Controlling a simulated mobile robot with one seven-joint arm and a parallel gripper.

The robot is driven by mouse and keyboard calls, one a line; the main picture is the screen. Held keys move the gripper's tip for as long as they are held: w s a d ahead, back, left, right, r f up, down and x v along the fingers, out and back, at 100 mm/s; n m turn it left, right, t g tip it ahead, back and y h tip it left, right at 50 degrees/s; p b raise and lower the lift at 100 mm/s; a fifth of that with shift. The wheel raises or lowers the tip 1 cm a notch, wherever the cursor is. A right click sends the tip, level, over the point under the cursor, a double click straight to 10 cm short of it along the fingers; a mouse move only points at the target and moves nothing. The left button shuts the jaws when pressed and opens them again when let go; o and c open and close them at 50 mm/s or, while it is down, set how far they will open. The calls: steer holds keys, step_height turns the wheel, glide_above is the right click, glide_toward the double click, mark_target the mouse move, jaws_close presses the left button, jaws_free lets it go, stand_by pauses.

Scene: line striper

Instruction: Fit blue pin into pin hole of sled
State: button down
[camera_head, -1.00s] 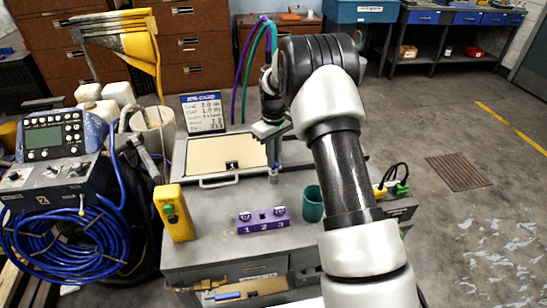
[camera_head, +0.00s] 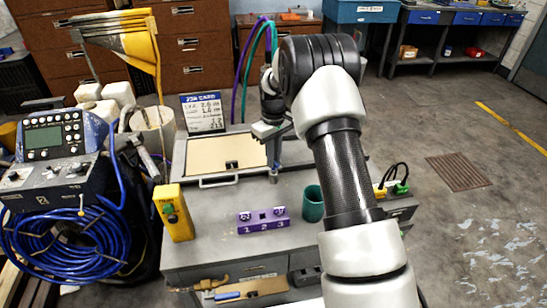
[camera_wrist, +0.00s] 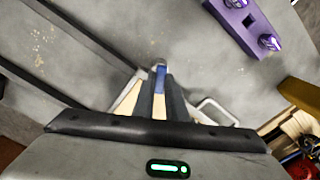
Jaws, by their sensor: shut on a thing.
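My gripper (camera_wrist: 160,84) is shut on a blue pin (camera_wrist: 160,76), which shows as a small blue piece between the dark fingertips in the wrist view. In the head view my gripper (camera_head: 275,163) points down over the grey bench top, just right of a tan panel (camera_head: 225,153). The pin's lower end is too small there to tell whether it touches anything. A purple block (camera_head: 263,220) marked 1 2 3 lies nearer on the bench; it has a square hole between two knobs. It also shows in the wrist view (camera_wrist: 232,22). I cannot tell for sure which thing is the sled.
A yellow box with a green button (camera_head: 174,212) stands at the bench's left, and a teal cup (camera_head: 313,204) at the right. A white handle (camera_head: 219,181) fronts the tan panel. A job card (camera_head: 203,113) stands behind.

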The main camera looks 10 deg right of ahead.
steer(key=shift+f, duration=0.2)
steer(key=shift+s+f, duration=0.1)
steer(key=shift+f, duration=0.05)
steer(key=shift+f, duration=0.1)
stand_by(1.0)
steer(key=shift+a+r, duration=0.1)
steer(key=shift+r, duration=0.25)
stand_by(0.4)
steer(key=c, duration=1.4)
jaws_free()
steer(key=shift+r, duration=0.1)
steer(key=shift+r+p, duration=2.15)
steer(key=shift+r, duration=1.4)
